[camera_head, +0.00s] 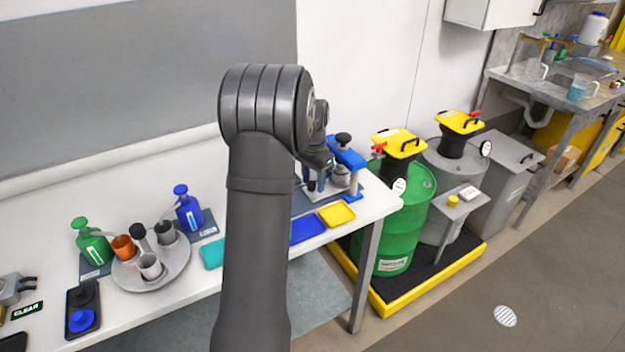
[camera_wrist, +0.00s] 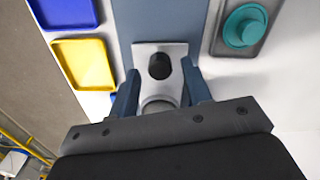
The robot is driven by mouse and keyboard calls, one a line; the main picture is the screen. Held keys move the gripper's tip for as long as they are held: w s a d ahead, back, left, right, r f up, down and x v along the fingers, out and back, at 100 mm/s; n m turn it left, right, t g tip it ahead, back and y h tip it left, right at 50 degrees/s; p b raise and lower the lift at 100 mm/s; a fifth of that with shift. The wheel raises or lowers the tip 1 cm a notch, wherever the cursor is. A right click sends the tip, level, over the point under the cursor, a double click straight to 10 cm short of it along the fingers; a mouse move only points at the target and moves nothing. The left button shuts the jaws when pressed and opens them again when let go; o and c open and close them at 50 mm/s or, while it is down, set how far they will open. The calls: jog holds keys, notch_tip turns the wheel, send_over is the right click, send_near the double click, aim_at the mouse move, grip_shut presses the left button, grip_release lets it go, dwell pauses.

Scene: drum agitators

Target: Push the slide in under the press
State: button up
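The press (camera_head: 348,160) stands at the right end of the white table in the head view, with a blue frame and a black knob on top. Part of it is hidden behind my arm. In the wrist view a pale metal plate with a black knob, apparently the slide (camera_wrist: 142,58), lies on a blue-grey strip. A round metal part (camera_wrist: 158,105) shows at its near end. My gripper (camera_wrist: 160,72) has its two blue fingers apart, one at each side of the plate. I cannot tell whether they touch it. The head view shows my gripper (camera_head: 316,172) close beside the press.
A yellow tray (camera_head: 337,214) and a blue tray (camera_head: 307,228) lie in front of the press. A teal-knobbed pad (camera_wrist: 242,30) sits right of the strip in the wrist view. A round tray (camera_head: 170,277) with several cups stands left. A green drum (camera_head: 405,225) stands off the table's right end.

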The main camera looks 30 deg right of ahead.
notch_tip(320, 180, up, 17)
jog(key=shift+r, duration=0.2)
dwell(0.4)
jog(key=shift+f, duration=0.1)
dwell(0.3)
notch_tip(320, 180, down, 17)
jog(key=shift+a+f, duration=0.15)
jog(key=shift+a, duration=0.1)
dwell(0.4)
